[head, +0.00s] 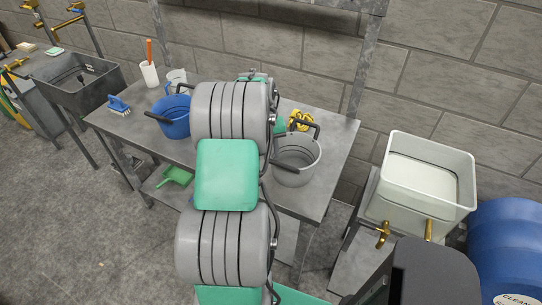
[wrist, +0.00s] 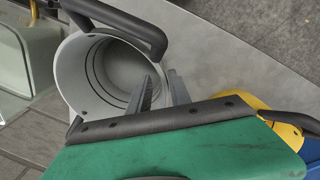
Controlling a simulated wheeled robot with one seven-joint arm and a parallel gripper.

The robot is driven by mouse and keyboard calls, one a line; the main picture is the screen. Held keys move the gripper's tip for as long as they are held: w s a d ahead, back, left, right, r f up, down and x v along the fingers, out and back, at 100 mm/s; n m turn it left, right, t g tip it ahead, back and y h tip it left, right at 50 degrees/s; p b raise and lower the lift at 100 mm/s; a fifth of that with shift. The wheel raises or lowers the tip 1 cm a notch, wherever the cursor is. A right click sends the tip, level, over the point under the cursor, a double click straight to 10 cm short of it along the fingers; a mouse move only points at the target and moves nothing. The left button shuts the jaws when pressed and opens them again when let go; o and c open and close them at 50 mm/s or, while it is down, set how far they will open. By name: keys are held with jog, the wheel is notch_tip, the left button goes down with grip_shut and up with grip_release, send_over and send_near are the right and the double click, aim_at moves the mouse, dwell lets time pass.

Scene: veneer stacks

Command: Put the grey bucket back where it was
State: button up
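The grey bucket (head: 296,174) stands upright on the right part of the metal table (head: 338,150), with its dark handle to one side. In the wrist view the grey bucket (wrist: 72,75) shows from above, its mouth open and empty as far as I can see. My gripper (wrist: 160,82) is at the bucket's rim, one finger over the mouth and the other outside the wall. A gap shows between the fingers; contact with the wall is unclear. In the head view my arm hides the fingers and part of the table.
A blue bucket (head: 173,118), a white holder (head: 149,74), a jug and a blue brush (head: 119,104) are on the table's left. A yellow object (head: 300,117) lies behind the grey bucket. A pale basin (head: 424,180) with brass taps and a blue barrel (head: 509,240) stand right.

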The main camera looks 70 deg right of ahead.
notch_tip(320, 180, up, 10)
jog(key=w, duration=0.1)
jog(key=w+a+r+n+t+h, duration=0.1)
jog(key=w+a+r+n, duration=0.2)
jog(key=w+a, duration=0.7)
jog(key=w+a+r+n+t, duration=0.1)
jog(key=w+a+r+n, duration=0.1)
jog(key=w+a, duration=0.7)
jog(key=s+a+f+n+t, duration=0.1)
jog(key=s+a+n, duration=0.1)
jog(key=a, duration=1.3)
jog(key=s+a+f+n+t+y, duration=0.1)
jog(key=a+n, duration=0.4)
jog(key=a, duration=1)
jog(key=shift+s+a+f+t+y+b, duration=0.25)
jog(key=shift+s+a+t+y+b, duration=0.15)
jog(key=shift+s, duration=0.2)
jog(key=shift+d, duration=0.1)
